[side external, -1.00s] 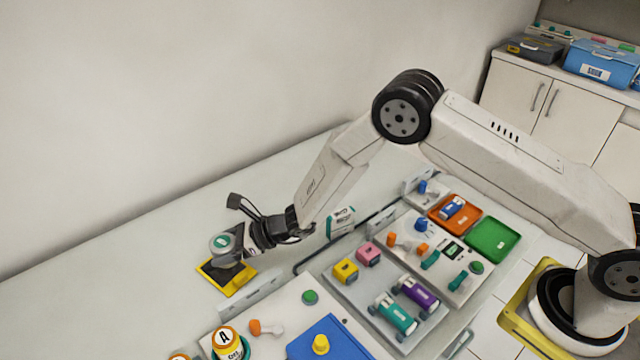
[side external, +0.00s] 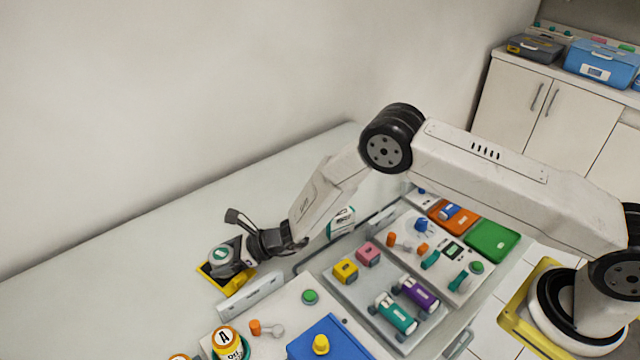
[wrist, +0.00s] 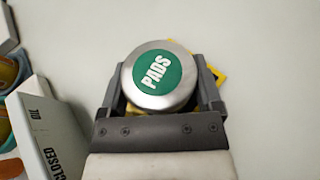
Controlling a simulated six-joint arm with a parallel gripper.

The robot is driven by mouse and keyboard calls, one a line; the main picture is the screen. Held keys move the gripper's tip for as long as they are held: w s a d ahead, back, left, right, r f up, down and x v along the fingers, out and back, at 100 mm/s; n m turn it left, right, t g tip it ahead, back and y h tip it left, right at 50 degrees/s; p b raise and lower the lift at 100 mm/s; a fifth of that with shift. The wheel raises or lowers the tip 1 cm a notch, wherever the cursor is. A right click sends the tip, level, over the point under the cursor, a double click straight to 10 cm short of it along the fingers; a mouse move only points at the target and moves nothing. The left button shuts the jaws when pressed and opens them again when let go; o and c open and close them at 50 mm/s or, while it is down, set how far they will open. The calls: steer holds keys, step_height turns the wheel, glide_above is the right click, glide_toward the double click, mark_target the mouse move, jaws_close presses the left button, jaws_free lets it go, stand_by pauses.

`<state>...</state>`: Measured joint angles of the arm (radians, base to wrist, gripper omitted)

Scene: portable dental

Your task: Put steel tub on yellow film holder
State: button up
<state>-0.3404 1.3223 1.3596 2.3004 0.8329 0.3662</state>
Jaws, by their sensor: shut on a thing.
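The steel tub (wrist: 183,100) is a round silver tub with a green lid label reading "PADS" in the wrist view. My gripper (wrist: 162,92) is shut on it, one finger on each side. In the side view the steel tub (side external: 219,258) is upright at the end of my gripper (side external: 228,262). The yellow film holder (side external: 238,284) lies flat on the table directly beneath the tub, its yellow edge showing around it. In the wrist view, bits of the film holder (wrist: 220,76) show behind the tub. I cannot tell whether the tub touches the holder.
An open case stands right of the holder, with a light wall (side external: 252,297) close by. It holds a yellow block (side external: 345,270), a pink block (side external: 368,253) and a blue panel (side external: 325,342). The table at left is clear.

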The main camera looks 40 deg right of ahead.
steer(key=shift+f, duration=0.1)
stand_by(0.3)
steer(key=o, duration=1.1)
steer(key=shift+f, duration=0.1)
steer(key=shift+s+d+r, duration=0.25)
steer(key=shift+d+r, duration=0.15)
steer(key=shift+d, duration=0.05)
steer(key=shift+v, duration=5.45)
steer(key=shift+s, duration=0.1)
